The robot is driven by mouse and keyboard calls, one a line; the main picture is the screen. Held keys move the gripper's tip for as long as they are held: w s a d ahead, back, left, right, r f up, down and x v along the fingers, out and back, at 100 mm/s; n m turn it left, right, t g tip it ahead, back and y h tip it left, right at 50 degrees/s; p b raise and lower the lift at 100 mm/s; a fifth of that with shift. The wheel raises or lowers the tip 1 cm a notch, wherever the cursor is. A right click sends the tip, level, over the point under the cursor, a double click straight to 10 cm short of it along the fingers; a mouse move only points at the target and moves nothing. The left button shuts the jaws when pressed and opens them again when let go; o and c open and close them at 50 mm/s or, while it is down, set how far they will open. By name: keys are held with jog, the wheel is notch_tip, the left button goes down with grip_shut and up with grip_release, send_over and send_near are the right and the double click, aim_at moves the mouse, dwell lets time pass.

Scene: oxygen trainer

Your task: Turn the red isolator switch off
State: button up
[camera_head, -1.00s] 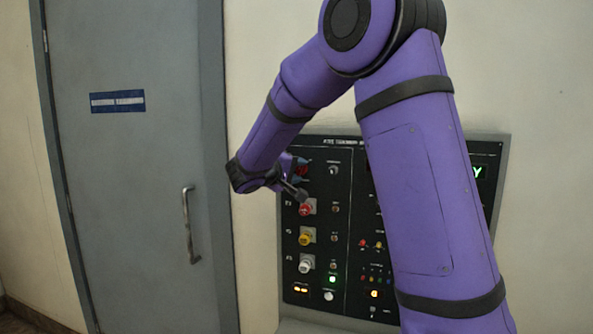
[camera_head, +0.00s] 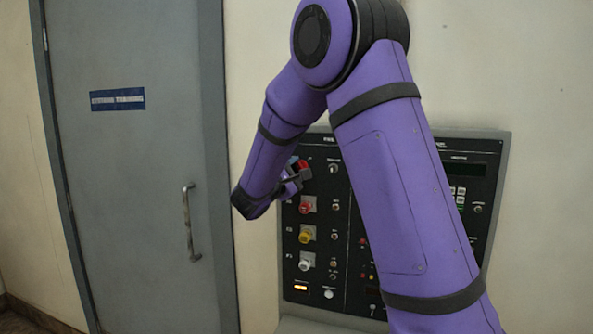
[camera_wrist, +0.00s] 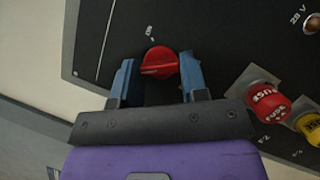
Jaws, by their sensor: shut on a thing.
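The red isolator switch (camera_wrist: 160,62) is a round red knob with a raised bar, on the black panel. In the wrist view its bar lies nearly level across the picture, between the two blue fingers. My gripper (camera_wrist: 160,78) is shut on the knob, one finger on each side. A small white label above the knob is too small to read surely. In the head view the red switch (camera_head: 303,166) shows at the panel's upper left, partly hidden by my gripper (camera_head: 297,174).
Below the switch are a red fuse holder (camera_head: 307,204), a yellow one (camera_head: 306,234) and a white one (camera_head: 306,261). My arm hides the panel's middle. A grey door (camera_head: 140,200) with a handle (camera_head: 190,222) stands left. An orange lamp (camera_head: 300,287) glows low on the panel.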

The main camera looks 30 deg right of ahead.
jog(key=shift+f+n+t, duration=0.1)
jog(key=shift+n+t, duration=0.4)
jog(key=shift+n, duration=0.7)
jog(key=o, duration=0.9)
jog(key=v, duration=1.1)
jog(key=shift+d+f, duration=0.1)
